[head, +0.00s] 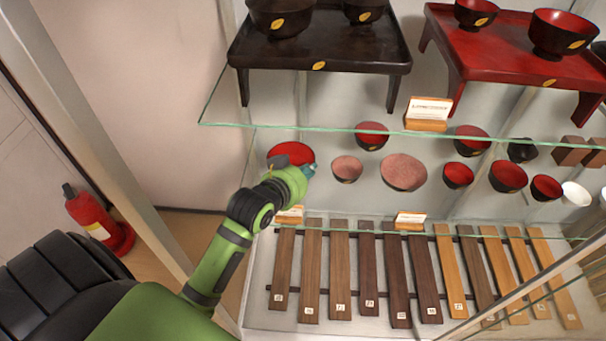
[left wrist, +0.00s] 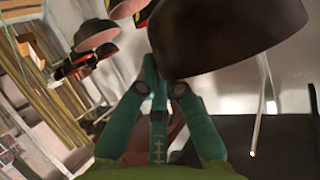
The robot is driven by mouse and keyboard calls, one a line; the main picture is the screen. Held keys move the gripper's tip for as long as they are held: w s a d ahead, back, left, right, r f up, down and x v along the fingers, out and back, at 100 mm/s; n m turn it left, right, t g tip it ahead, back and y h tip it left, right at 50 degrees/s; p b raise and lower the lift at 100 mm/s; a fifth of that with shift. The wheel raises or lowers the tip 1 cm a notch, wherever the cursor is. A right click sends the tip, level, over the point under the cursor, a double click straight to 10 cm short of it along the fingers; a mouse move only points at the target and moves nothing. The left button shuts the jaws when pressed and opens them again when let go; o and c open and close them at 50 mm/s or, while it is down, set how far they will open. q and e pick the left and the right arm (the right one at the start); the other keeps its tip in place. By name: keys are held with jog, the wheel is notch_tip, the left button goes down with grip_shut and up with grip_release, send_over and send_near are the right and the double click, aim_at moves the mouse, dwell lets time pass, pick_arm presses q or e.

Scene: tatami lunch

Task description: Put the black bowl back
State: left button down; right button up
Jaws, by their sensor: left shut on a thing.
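The black bowl (head: 288,151) has a red inside and is at the left end of the lower glass shelf's row of bowls, its near side partly hidden by my gripper. My left gripper (head: 308,171) is shut on its rim. In the left wrist view the bowl's dark outside (left wrist: 225,35) fills the top, and the teal fingers (left wrist: 158,80) close at its edge. I cannot tell whether the bowl touches the shelf. My right gripper is not in view.
Pinkish bowls (head: 347,169) and more red-lined bowls (head: 458,176) stand to the right. The upper glass shelf's edge (head: 300,129) and a black tray table (head: 318,55) are overhead. Wooden slats (head: 340,285) lie below. A fire extinguisher (head: 97,220) stands at left.

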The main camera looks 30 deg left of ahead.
aim_at(305, 162)
pick_arm(q)
jog(key=w+a+f, duration=0.1)
jog(key=w, duration=0.1)
jog(key=w+a+f, duration=0.1)
jog(key=w+f, duration=0.1)
jog(key=w+a+f, duration=0.1)
jog(key=w, duration=0.2)
jog(key=shift+a+f+b, duration=0.3)
jog(key=shift+f+b, duration=0.05)
jog(key=shift+w+f, duration=0.15)
jog(key=shift+f, duration=1.9)
jog(key=c, duration=1.3)
grip_release()
jog(key=shift+f, duration=0.1)
jog(key=shift+c, duration=0.2)
jog(key=v, duration=1.2)
jog(key=shift+p, duration=0.4)
